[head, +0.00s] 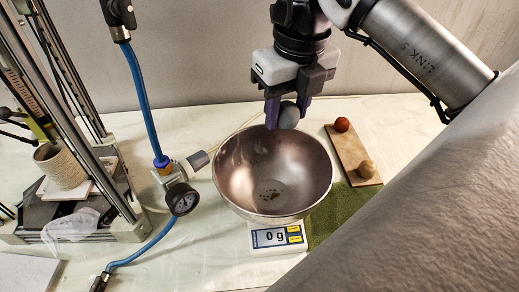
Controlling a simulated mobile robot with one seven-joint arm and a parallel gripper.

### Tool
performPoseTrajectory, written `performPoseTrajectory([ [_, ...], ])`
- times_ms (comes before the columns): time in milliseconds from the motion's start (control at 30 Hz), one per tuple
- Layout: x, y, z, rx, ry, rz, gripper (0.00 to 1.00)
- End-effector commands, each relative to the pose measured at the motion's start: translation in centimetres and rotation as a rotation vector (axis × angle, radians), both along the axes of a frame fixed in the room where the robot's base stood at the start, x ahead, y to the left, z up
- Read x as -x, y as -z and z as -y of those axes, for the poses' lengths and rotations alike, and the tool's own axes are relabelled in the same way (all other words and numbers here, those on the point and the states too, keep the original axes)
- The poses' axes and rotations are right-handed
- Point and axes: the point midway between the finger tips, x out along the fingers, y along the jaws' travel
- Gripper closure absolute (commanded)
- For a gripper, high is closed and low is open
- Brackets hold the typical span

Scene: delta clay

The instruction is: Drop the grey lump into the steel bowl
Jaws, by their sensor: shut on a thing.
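The grey lump (289,115) is a small round ball held between the fingers of my gripper (288,108). My gripper points down and is shut on it. The steel bowl (240,178) is wide, open and round, and stands on a white scale (275,237) whose display reads 0 g. In the picture the lump shows at the bowl's far right rim; how high it is above the rim is hard to tell. The bowl holds no lump, only small dark specks on its bottom.
A wooden board (353,153) with a red-brown ball (342,125) and a tan ball (366,169) lies right of the bowl, near a green cloth (330,222). A pressure gauge (182,199) with blue hose stands left. A metal-framed press (110,190) holds a cream cup (60,166).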

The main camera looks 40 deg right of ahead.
Motion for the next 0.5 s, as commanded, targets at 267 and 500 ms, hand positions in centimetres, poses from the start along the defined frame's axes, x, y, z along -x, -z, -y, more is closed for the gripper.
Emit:
performPoseTrajectory([
  [267, 0.0, 3.7, 0.0, 0.0, 0.0, 0.0, 0.83],
  [500, 0.0, 5.0, 0.0, -0.001, 0.0, 0.001, 0.83],
])
